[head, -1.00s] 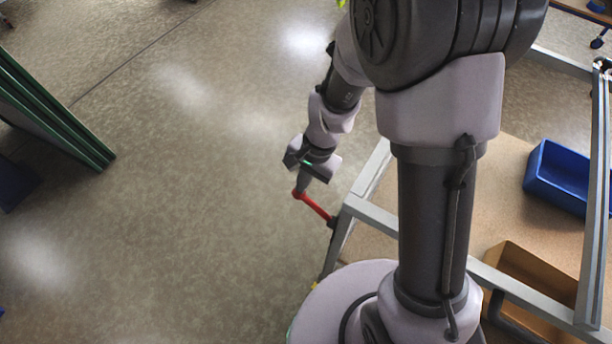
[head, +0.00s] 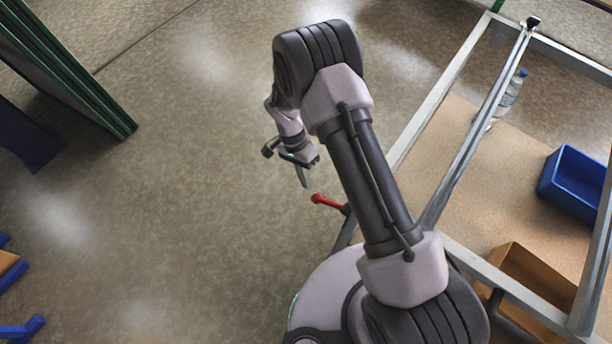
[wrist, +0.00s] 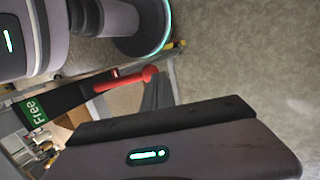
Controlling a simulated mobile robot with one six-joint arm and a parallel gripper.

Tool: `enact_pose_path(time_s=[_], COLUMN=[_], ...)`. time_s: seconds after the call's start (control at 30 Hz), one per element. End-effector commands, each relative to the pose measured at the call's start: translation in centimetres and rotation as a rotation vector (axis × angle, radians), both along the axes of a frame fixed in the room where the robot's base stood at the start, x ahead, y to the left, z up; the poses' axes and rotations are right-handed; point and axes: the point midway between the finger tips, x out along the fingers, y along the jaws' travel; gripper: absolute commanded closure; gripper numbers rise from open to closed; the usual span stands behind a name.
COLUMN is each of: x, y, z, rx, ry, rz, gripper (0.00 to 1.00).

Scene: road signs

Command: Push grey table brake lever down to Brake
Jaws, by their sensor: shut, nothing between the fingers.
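The brake lever, a red handle with a rounded knob (head: 325,201), sticks out to the left from the frame of the grey table (head: 432,112). In the wrist view the red lever (wrist: 125,79) lies beside a green "Free" label (wrist: 34,112); no "Brake" label shows. My gripper (head: 304,178) is shut and empty. It hangs just above and left of the lever in the head view, apart from it. In the wrist view the fingertips (wrist: 157,92) show as a dark grey wedge close behind the red knob.
A blue bin (head: 572,182), a brown bin (head: 530,277) and a clear bottle (head: 511,92) stand on the table's board. A green-edged panel (head: 75,75) is at the upper left. The floor left of the table is open.

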Motion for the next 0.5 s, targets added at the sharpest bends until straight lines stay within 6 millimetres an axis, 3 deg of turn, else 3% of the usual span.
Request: enact_pose_path(time_s=[0.2,0.5], x=[0.0,-0.2], y=[-0.1,-0.3], z=[-2.4,-3.8], rx=[0.001,0.001], ry=[-0.001,-0.001], rz=[0.000,0.000], gripper=[1.00,1.00])
